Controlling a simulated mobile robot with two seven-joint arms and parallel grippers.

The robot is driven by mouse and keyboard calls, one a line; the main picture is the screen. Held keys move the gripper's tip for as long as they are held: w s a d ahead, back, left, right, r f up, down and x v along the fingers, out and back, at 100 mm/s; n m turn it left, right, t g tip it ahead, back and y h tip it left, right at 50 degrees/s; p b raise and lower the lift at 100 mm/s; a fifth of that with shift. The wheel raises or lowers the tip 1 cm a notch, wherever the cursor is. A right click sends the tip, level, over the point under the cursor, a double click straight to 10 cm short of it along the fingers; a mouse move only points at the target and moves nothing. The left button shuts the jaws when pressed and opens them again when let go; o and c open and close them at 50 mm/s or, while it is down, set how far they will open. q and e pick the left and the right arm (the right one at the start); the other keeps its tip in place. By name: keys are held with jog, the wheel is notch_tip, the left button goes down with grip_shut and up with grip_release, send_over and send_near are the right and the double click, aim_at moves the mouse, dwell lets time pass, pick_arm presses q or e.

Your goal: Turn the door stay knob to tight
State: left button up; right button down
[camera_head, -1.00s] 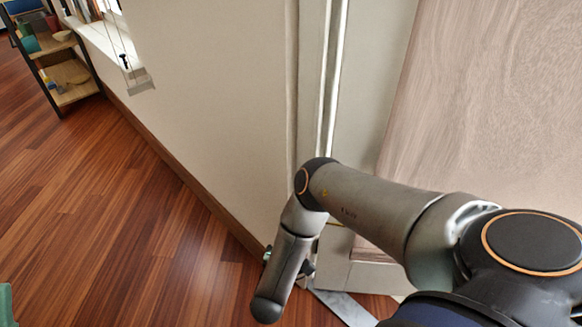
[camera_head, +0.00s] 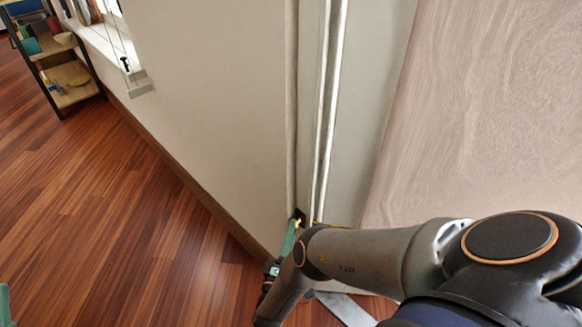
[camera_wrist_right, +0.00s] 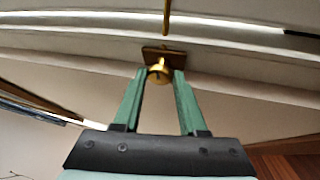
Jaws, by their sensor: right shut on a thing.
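The brass door stay knob (camera_wrist_right: 158,74) sits on a small dark brass plate (camera_wrist_right: 164,55) in the right wrist view. My right gripper (camera_wrist_right: 160,77) has its two green fingers on either side of the knob and is shut on it. In the head view, the right gripper (camera_head: 297,226) reaches the brass fitting low at the door frame, and the knob is hard to make out there. The knob's marking cannot be read. A green tip of my left gripper (camera_head: 4,303) shows at the lower left edge; its jaws cannot be judged.
A thin brass rod (camera_wrist_right: 167,18) runs out from the plate. The pale wooden door panel (camera_head: 480,110) is at the right, beside the white frame (camera_head: 325,110). A shelf (camera_head: 68,80) stands far left. The wooden floor (camera_head: 130,210) at left is clear.

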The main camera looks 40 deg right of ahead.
dwell(0.5)
jog(key=c, duration=0.8)
grip_release()
jog(key=shift+o, duration=0.2)
jog(key=shift+f, duration=0.1)
